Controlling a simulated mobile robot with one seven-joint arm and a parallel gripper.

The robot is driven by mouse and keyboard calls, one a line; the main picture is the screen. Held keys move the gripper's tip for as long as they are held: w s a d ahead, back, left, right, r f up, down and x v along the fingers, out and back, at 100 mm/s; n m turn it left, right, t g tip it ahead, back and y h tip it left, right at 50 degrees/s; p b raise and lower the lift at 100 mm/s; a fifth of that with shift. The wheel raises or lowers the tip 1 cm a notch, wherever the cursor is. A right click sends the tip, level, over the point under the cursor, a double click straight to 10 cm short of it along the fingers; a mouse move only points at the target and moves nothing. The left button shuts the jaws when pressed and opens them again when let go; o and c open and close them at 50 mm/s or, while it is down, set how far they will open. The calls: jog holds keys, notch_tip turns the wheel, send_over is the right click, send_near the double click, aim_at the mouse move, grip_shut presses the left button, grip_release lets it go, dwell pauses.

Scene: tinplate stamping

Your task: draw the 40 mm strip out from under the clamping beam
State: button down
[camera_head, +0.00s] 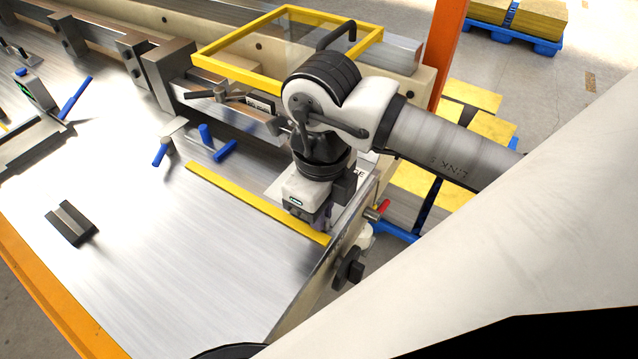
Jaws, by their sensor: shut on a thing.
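A narrow yellow strip (235,190) lies on the metal table, running from below the blue handles down to the right. It looks clear of the clamping beam (240,123), which is behind it. I take it for the 40 mm strip; its width cannot be read. My gripper (311,224) points down over the strip near its right end, close to the table's right edge. It is shut on the strip, but the fingertips and their contact are mostly hidden by the gripper body. A pale plate edge shows just behind the gripper.
A yellow-framed clear guard (285,8) stands above the beam. Blue-handled levers (224,151) stick out close behind the strip. A dark grey block (71,223) and a gauge fixture (38,95) sit on the left. The table's front middle is clear.

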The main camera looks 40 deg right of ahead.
jog(key=shift+s, duration=0.2)
jog(key=c, duration=1.4)
grip_release()
jog(key=shift+c, duration=0.2)
notch_tip(320, 180, up, 14)
jog(key=b, duration=0.1)
jog(key=shift+s+f, duration=0.1)
jog(key=shift+f, duration=0.05)
